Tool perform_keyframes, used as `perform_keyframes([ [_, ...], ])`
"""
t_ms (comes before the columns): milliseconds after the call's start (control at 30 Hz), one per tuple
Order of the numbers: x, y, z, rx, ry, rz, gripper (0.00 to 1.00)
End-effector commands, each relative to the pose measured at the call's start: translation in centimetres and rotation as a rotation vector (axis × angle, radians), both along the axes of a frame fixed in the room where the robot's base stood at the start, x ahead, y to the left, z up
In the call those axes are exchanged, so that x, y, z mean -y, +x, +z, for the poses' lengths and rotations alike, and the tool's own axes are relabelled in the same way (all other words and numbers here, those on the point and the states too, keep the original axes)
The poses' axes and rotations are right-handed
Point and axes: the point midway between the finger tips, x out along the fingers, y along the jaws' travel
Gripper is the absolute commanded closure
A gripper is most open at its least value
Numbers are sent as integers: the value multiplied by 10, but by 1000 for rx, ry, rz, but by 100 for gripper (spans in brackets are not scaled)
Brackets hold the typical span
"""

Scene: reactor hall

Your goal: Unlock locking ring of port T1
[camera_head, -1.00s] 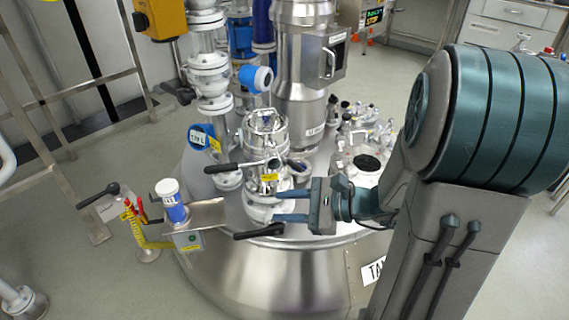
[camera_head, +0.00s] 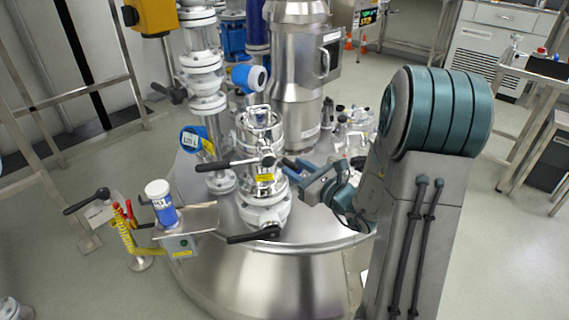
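A silver flanged port assembly with a glass-like upper part (camera_head: 260,135) stands upright on the domed steel vessel (camera_head: 285,262). It has a yellow label and a long black-gripped lever (camera_head: 226,165) pointing left at mid-height. A lower black handle (camera_head: 254,236) sticks out at its foot. I cannot read which part is marked T1, nor tell the locking ring apart clearly. My gripper (camera_head: 290,170) is right of the assembly at about lever height. Its two teal fingers point left and are apart, with nothing seen between them. I cannot tell whether the fingertips touch the assembly.
A blue-and-white container (camera_head: 162,203) stands on a small side shelf (camera_head: 190,219) at the front left, beside red-and-yellow tools (camera_head: 126,218). A tall steel column (camera_head: 297,85) and white flanged pipe (camera_head: 203,90) stand behind.

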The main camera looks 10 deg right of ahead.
Motion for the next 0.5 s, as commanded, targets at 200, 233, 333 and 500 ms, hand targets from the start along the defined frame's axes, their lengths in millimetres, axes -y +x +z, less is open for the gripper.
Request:
perform_keyframes([
  [200, -18, 30, -1, 1, 0, 2, 65],
  [233, -19, 32, -1, 0, -1, 1, 65],
  [333, -22, 38, -1, 0, -1, 0, 65],
  [500, -24, 40, 0, -1, 0, -1, 65],
])
